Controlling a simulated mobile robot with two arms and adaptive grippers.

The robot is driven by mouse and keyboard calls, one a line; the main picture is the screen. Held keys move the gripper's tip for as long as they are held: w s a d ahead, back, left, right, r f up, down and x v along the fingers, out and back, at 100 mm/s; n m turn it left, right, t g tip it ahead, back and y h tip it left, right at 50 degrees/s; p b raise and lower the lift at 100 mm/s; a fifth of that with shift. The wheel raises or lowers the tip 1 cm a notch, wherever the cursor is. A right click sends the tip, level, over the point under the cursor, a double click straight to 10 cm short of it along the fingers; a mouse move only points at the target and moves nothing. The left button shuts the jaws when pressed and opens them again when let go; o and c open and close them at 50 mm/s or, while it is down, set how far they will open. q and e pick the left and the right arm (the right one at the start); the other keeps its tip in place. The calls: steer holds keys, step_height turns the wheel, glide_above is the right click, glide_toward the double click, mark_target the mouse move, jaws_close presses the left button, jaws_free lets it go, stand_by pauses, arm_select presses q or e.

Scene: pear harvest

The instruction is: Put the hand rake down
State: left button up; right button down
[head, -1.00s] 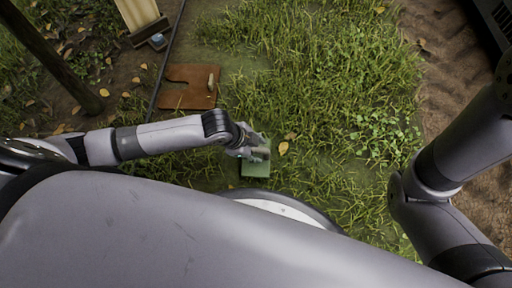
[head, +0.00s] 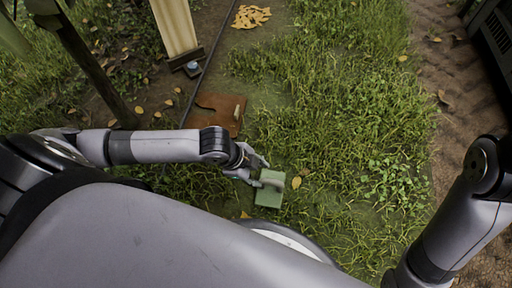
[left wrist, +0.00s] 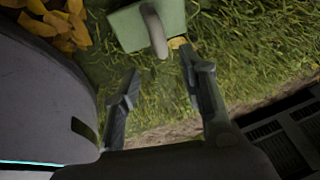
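A flat green square piece (head: 268,194) with a short grey-brown handle (head: 274,183) is low over the grass, in front of my left gripper (head: 262,168). No tines show, so I cannot tell whether it is the hand rake itself or a pad under it. In the left wrist view the green piece (left wrist: 118,28) is at the top and the handle (left wrist: 155,30) points toward my fingers. My left gripper (left wrist: 160,65) is open there, its fingers spread and empty, the handle's end just beyond and between the tips. My right gripper is out of view.
A rust-brown notched plate (head: 210,108) with a small pale peg lies beyond my left arm. A wooden post (head: 175,30) and a thin dark trunk (head: 100,75) stand at left. A leaf pile (head: 251,17) is at the far end. Open grass (head: 340,110) fills the middle.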

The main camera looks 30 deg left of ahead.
arm_select(q)
steer(key=shift+s+a+r, duration=0.1)
steer(key=shift+r, duration=0.25)
